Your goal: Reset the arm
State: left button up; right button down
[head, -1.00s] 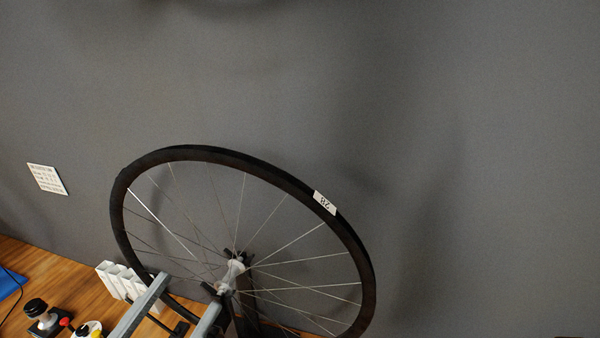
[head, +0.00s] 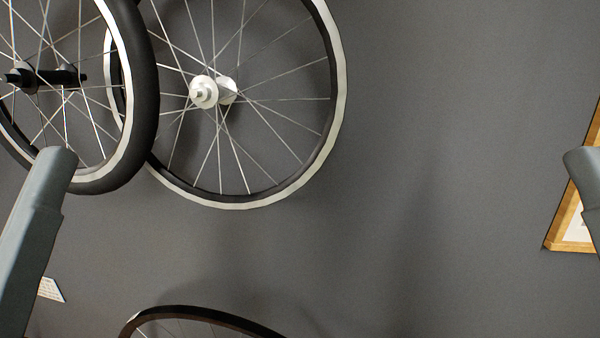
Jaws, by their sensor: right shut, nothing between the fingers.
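A grey part of my left arm (head: 35,240) rises from the lower left and ends in a rounded top in front of the wall. A similar grey part of my right arm (head: 583,185) shows at the right edge, largely cut off by the picture border. My right gripper is shut with nothing in it; its fingertips cannot be made out clearly. I see no fingers of my left gripper. Neither arm part is seen holding anything.
A black-tyred wheel (head: 150,95) and a wheel with a pale rim (head: 335,90) overlap at the upper left. Another wheel's dark top (head: 205,313) shows at the bottom. A wood-framed picture (head: 568,246) is at the right, a white card (head: 50,290) at the lower left. The middle grey wall (head: 440,180) is bare.

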pick_arm(q)
notch_tip(320, 180, up, 17)
jog(key=p, duration=1.3)
jog(key=shift+r+p, duration=0.2)
jog(key=shift+p, duration=0.1)
pick_arm(e)
notch_tip(320, 180, up, 17)
jog(key=shift+r, duration=0.2)
